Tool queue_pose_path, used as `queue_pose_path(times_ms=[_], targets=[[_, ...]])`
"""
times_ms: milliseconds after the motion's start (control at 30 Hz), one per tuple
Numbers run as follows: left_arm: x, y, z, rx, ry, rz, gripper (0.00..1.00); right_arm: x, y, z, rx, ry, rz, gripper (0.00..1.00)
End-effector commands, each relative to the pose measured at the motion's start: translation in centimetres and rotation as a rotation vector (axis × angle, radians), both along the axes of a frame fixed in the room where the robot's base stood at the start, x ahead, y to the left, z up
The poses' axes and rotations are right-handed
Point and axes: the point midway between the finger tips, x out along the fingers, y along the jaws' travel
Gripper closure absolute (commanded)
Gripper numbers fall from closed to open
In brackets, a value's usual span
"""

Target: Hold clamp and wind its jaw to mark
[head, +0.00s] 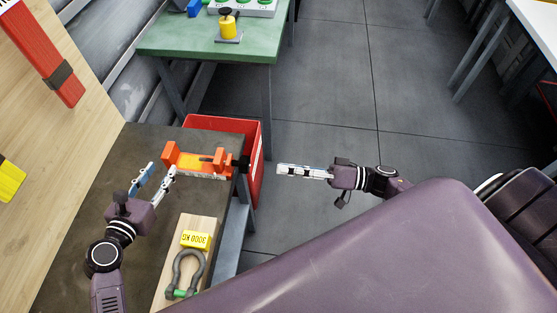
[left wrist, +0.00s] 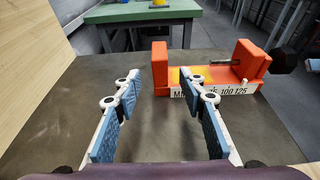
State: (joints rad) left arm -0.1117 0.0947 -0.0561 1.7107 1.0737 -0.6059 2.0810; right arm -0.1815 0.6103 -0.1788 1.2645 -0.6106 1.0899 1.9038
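The orange clamp (head: 219,159) lies near the right edge of the dark bench top. In the left wrist view the clamp (left wrist: 250,62) shows two upright orange jaws with a gap between them, a grey screw and a white millimetre scale along its front. A black knob (left wrist: 284,60) sits on its right end. My left gripper (head: 158,171) is open and empty, just short of the clamp's left end; its fingers (left wrist: 160,82) point towards it. My right gripper (head: 303,171) is over the floor right of the bench, pointing left at the knob, apart from it. Its finger gap is not visible.
A wooden block (head: 203,226) bears a yellow weight label and a grey shackle (head: 186,271) at the bench's near right. A red bin (head: 256,135) stands beyond the clamp. A green table (head: 175,42) is farther back. A wooden panel (head: 60,140) stands left.

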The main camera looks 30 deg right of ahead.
Motion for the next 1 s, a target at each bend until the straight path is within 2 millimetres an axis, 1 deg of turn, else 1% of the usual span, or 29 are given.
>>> queue_pose_path(times_ms=[167, 400, 600, 967, 1000], targets=[[1.2, -0.8, -0.4, -0.002, -0.001, 0.000, 0.62, -0.2, 0.2, 0.4, 0.010, 0.007, 0.019, 0.71], [4.2, -2.8, -1.5, -0.001, 0.000, 0.000, 0.62, -0.2, 0.1, 0.3, 0.008, 0.006, 0.016, 0.71], [5.8, -3.9, -2.1, -0.001, 0.000, 0.000, 0.62, -0.2, 0.1, 0.3, 0.009, 0.006, 0.015, 0.71], [6.2, -4.1, -2.3, 0.000, 0.000, 0.000, 0.62, -0.2, 0.1, 0.3, 0.008, 0.007, 0.015, 0.71], [6.2, -4.1, -2.3, 0.000, 0.000, 0.000, 0.67, -0.2, 0.1, 0.3, 0.008, 0.007, 0.015, 0.71]])
